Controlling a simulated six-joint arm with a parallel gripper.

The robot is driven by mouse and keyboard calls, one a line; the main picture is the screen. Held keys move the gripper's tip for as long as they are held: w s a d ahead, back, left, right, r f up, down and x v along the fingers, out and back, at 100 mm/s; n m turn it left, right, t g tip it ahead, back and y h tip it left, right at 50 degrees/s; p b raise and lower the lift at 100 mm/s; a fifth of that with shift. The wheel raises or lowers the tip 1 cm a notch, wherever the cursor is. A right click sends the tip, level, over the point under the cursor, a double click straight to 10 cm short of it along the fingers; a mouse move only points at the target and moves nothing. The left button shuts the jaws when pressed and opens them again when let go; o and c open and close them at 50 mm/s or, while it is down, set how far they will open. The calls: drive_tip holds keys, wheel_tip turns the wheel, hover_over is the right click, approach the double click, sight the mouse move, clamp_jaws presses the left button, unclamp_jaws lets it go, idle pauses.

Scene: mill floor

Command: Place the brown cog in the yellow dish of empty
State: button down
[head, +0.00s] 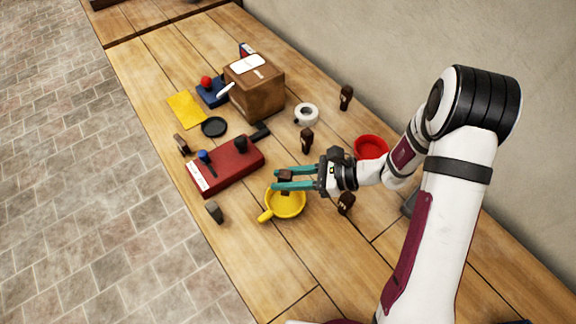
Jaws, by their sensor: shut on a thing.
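My gripper (280,179) has teal fingers and is shut on a small brown cog (286,174). The fingers partly cover the cog, so its full shape is hard to make out. It shows over the far side of the yellow dish (264,215), a round shallow dish with a handle toward the lower left. The cog's exact height above the dish is hard to tell. The visible part of the dish's inside looks empty. A red dish (371,147) stands to the right, partly behind my arm.
Similar dark brown pieces stand around: one (346,203) right of the yellow dish, one (307,140) behind it. A dark red box (228,166) with knobs lies left, a brown box (257,90) farther back. The table's left edge drops to a brick floor (110,220).

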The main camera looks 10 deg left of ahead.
sight(285, 174)
drive_tip(key=shift+f, duration=1.7)
drive_tip(key=c, duration=0.6)
unclamp_jaws()
drive_tip(key=shift+r, duration=0.1)
wheel_tip(285, 174, up, 7)
drive_tip(key=shift+f, duration=0.1)
